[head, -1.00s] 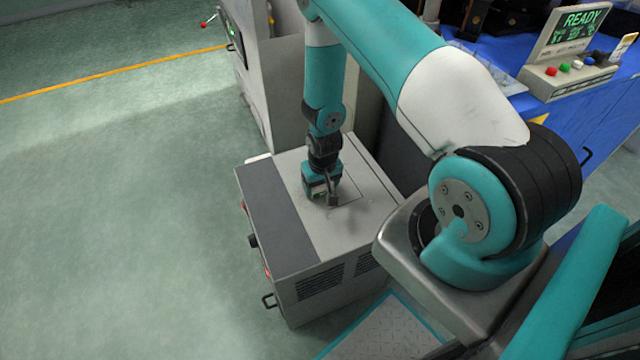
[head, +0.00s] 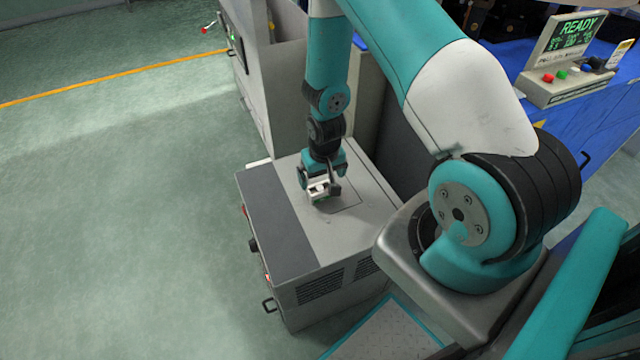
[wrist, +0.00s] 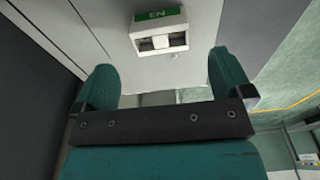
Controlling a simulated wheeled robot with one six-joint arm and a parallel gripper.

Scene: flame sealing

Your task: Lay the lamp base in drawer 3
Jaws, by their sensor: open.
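My gripper (head: 320,184) is over the top of the grey cabinet (head: 330,236). In the wrist view my gripper (wrist: 165,78) shows two teal fingers set wide apart. A small pale block (wrist: 158,36) with a green label reading "EN" lies beyond the fingertips, between their lines, not clamped. In the head view a pale block (head: 318,190) shows just below the gripper, partly hidden by it. I cannot tell for sure whether it is the lamp base. No open drawer and no drawer number can be made out.
A tall grey machine (head: 283,85) stands behind the cabinet. A blue bench (head: 605,120) at right has a dark handle (head: 587,158) and a console (head: 560,88) reading "READY". A handle (head: 269,305) juts from the cabinet's front. The green floor at left is clear.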

